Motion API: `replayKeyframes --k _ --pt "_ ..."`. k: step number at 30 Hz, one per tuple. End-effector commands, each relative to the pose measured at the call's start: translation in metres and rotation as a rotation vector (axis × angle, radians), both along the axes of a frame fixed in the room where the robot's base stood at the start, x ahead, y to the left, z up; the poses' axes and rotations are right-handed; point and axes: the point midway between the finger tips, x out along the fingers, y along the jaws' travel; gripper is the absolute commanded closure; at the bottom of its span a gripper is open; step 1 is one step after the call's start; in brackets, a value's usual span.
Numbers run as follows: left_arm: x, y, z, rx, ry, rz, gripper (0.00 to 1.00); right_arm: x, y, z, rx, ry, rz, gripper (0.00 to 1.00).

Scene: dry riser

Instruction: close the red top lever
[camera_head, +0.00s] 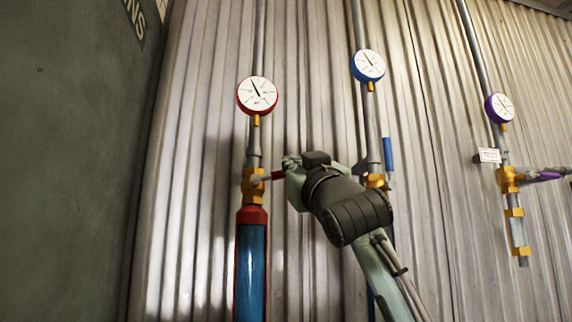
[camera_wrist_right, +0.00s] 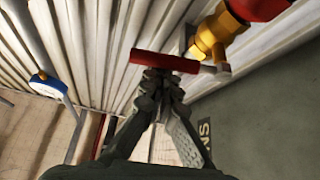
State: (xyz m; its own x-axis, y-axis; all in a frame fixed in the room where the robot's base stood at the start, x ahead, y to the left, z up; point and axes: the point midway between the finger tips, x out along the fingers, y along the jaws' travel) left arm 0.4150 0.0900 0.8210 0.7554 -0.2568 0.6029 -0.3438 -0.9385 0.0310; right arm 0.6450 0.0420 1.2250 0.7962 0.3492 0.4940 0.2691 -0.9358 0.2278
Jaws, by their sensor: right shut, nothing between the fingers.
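The red top lever (camera_head: 277,176) sticks out to the right, roughly level, from the brass valve (camera_head: 253,186) on the red pipe line. In the right wrist view the red lever (camera_wrist_right: 165,62) lies across the picture just beyond my fingertips, its grey stem running to the brass valve (camera_wrist_right: 210,40). My right gripper (camera_head: 291,163) is at the lever's free end, and its body hides part of that area. In the right wrist view its fingers (camera_wrist_right: 160,82) are shut and empty, close to the lever; I cannot tell whether they touch it. My left gripper is not in view.
A red-rimmed gauge (camera_head: 257,95) sits above the valve. To the right are a blue gauge (camera_head: 368,65) with an upright blue lever (camera_head: 387,154), and a purple gauge (camera_head: 499,107) with a level purple lever (camera_head: 549,174). Corrugated wall stands behind; a dark green panel (camera_head: 75,150) is at left.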

Motion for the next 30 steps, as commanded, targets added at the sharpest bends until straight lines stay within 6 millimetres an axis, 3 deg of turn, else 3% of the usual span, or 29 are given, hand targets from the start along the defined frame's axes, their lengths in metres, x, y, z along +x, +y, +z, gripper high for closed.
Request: replayKeyframes --k 12,30 --pt "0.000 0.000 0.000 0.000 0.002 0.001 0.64 0.002 -0.004 -0.015 -0.005 0.001 -0.001 1.00" --pt "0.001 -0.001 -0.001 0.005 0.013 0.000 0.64 0.002 -0.004 -0.018 -0.007 0.000 -0.001 1.00"
